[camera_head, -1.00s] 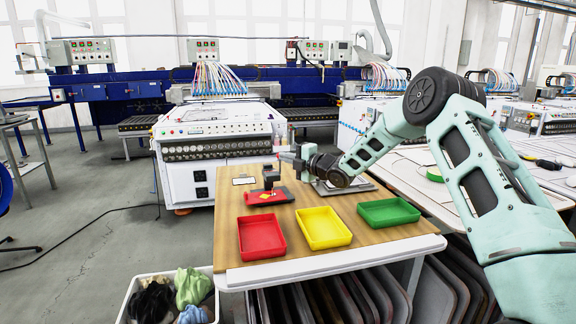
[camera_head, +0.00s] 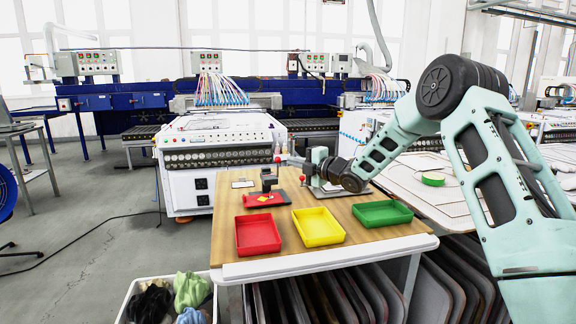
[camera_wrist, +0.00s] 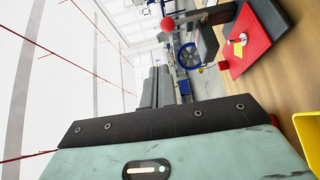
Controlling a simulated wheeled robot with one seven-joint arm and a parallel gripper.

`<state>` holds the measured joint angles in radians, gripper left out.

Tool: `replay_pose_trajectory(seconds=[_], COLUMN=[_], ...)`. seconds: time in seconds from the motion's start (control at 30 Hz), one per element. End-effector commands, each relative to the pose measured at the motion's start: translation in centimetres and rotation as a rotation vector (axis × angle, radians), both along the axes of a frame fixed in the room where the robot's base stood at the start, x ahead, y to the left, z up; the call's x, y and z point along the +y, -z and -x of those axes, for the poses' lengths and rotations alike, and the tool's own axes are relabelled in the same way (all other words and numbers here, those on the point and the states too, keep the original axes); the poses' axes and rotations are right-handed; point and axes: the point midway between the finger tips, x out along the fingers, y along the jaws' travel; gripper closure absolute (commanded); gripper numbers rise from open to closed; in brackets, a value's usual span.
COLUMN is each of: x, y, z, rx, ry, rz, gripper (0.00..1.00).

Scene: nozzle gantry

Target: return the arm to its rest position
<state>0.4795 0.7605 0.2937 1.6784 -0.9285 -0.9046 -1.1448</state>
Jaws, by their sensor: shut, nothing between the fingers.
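My arm reaches in from the right in the head view, its dark wrist (camera_head: 345,174) over the back right of the wooden-topped table. In the wrist view my gripper (camera_wrist: 163,72) shows as grey fingers close together beyond the mint-green housing, with nothing seen between them. In the head view the fingers are hard to make out against the fixture behind them. A red plate (camera_head: 280,198) with a small yellow piece (camera_head: 264,197) lies left of the wrist, apart from it; the plate also shows at the upper right of the wrist view (camera_wrist: 252,50).
Red (camera_head: 258,234), yellow (camera_head: 318,228) and green (camera_head: 384,214) trays line the table's front. A fixture with red-balled levers (camera_head: 302,179) stands close to my wrist; one red ball (camera_wrist: 167,25) shows in the wrist view. A white machine (camera_head: 215,165) stands behind the table. A bin of cloths (camera_head: 168,298) is at the front left.

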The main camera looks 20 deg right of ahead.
Motion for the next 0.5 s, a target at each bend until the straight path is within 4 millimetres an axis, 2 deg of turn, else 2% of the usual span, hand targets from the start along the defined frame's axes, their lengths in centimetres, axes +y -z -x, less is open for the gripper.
replay_pose_trajectory(seconds=[0.23, 0.5], x=[-1.7, -2.3], y=[-0.5, -0.9], z=[3.5, 4.9], rx=[0.001, 0.0], ry=[0.001, -0.001], rz=[0.0, 0.0], gripper=[1.0, 1.0])
